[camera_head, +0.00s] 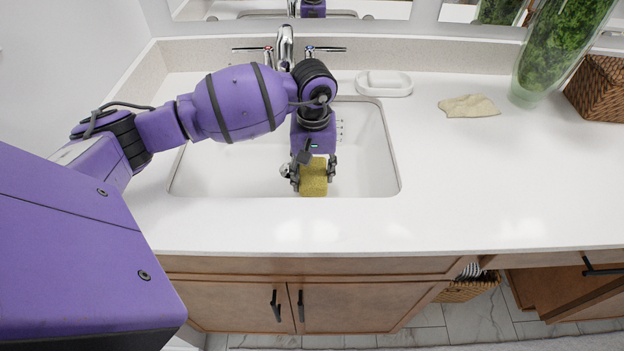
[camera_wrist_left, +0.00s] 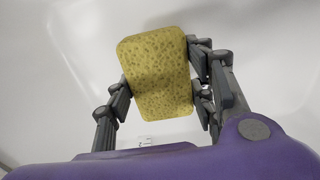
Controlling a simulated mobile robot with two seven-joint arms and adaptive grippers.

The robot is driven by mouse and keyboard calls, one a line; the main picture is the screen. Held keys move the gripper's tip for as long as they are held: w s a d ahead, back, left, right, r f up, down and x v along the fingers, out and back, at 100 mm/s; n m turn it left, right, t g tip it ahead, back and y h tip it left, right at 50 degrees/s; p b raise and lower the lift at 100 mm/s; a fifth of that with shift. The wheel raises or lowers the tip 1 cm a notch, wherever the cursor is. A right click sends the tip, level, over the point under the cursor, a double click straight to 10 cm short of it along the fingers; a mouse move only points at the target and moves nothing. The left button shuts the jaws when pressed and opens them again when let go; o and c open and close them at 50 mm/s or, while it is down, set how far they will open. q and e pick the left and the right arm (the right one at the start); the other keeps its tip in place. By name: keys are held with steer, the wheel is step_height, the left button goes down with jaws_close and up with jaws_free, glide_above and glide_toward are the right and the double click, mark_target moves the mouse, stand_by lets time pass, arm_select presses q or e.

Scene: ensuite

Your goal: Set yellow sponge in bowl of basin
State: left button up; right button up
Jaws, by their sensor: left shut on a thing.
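My left gripper (camera_head: 313,172) points down over the white basin (camera_head: 368,150) and is shut on the yellow sponge (camera_head: 313,181). In the left wrist view the sponge (camera_wrist_left: 158,72) sits between the two dark fingers of the left gripper (camera_wrist_left: 160,90), with the white basin wall behind it. The sponge is in front of the basin's inside near its front side. I cannot tell whether it touches the basin bottom. My right gripper does not show in either view.
A chrome faucet (camera_head: 285,48) with two handles stands behind the basin. A white soap dish (camera_head: 384,84), a beige cloth (camera_head: 469,106), a glass vase with greenery (camera_head: 560,45) and a wicker basket (camera_head: 602,88) stand to the right. The front right counter (camera_head: 500,190) is clear.

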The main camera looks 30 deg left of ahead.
mark_target(313, 182)
arm_select(q)
steer(key=shift+f, duration=1.9)
steer(key=o, duration=1)
steer(key=shift+r, duration=0.1)
step_height(313, 182, up, 12)
steer(key=shift+r, duration=0.15)
